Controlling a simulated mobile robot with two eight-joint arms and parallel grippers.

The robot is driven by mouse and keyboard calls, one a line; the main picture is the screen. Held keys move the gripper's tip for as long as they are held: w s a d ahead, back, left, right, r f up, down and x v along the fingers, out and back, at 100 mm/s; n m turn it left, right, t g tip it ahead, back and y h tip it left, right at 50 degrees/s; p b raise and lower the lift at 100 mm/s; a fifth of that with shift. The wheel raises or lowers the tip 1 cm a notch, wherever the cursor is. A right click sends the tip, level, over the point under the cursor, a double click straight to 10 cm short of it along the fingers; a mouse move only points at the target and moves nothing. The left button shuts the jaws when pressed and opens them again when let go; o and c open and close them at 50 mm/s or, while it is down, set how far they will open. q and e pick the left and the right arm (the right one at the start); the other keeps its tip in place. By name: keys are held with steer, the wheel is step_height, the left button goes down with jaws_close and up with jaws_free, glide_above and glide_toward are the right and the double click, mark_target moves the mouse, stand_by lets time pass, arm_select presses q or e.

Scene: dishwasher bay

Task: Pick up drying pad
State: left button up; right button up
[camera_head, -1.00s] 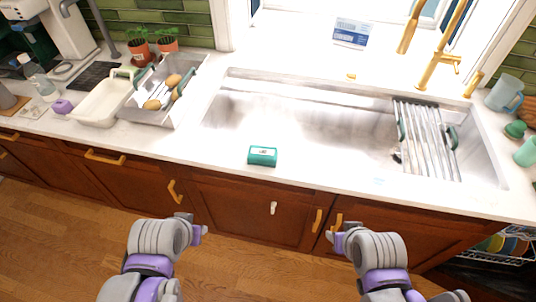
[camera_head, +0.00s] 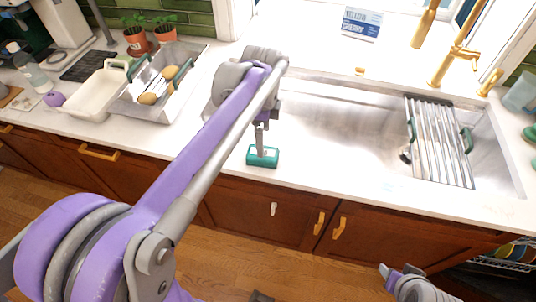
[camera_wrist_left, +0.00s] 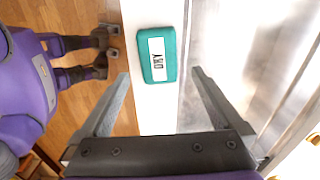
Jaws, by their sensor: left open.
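The drying pad (camera_head: 263,158) is a small teal block with a white label, lying on the white counter's front edge before the sink. In the left wrist view the pad (camera_wrist_left: 157,54) shows the word DRY on its label. My left gripper (camera_head: 262,135) is directly above the pad in the head view. In the left wrist view its two fingers (camera_wrist_left: 160,82) are spread apart, with the pad ahead of and between them and nothing held. My right arm shows at the lower right of the head view; its jaw state is unclear.
The steel sink (camera_head: 335,135) lies behind the pad, with a roll-up rack (camera_head: 440,140) on its right. A white tub (camera_head: 98,97) and a dish rack (camera_head: 160,85) stand on the left counter. A gold faucet (camera_head: 455,55) rises at the back.

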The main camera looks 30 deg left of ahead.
arm_select(q)
steer(key=f, duration=0.7)
steer(key=shift+s+a+f, duration=0.1)
steer(key=shift+s+f, duration=0.05)
steer(key=shift+s, duration=0.05)
steer(key=c, duration=1.2)
steer(key=shift+c, duration=0.2)
step_height(320, 180, up, 10)
steer(key=shift+r, duration=0.1)
steer(key=o, duration=0.8)
steer(key=c, duration=0.6)
steer(key=shift+p, duration=0.3)
steer(key=shift+c, duration=0.2)
